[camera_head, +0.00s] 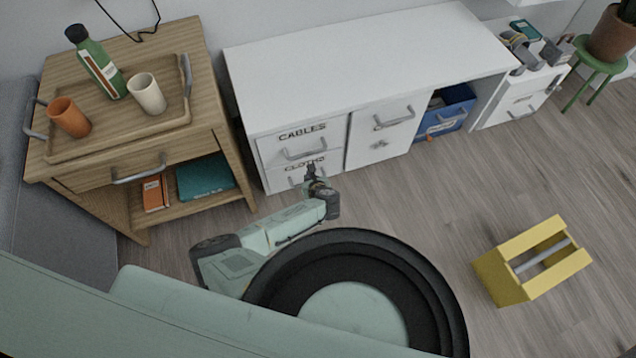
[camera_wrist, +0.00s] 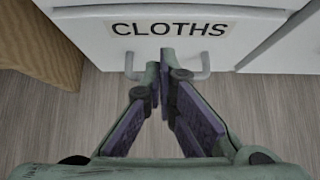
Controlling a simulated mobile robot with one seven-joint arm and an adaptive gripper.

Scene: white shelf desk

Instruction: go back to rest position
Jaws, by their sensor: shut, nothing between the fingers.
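My gripper (camera_head: 312,172) is at the end of my arm, in front of the white desk's lower left drawer marked CLOTHS (camera_head: 293,178). In the wrist view my gripper (camera_wrist: 163,58) is shut and empty, with its fingertips together. The fingertips overlap the drawer's handle (camera_wrist: 204,66) in that view; whether they touch it I cannot tell. The CLOTHS drawer front (camera_wrist: 100,45) looks closed. My arm reaches out low from my base, over the floor.
The white desk (camera_head: 350,60) has a bare top, a CABLES drawer (camera_head: 275,151) and a blue crate (camera_head: 446,118). A wooden cabinet (camera_head: 188,50) stands left with a tray, bottle and cups. A yellow carrier (camera_head: 505,280) sits on the floor at right. Floor between is clear.

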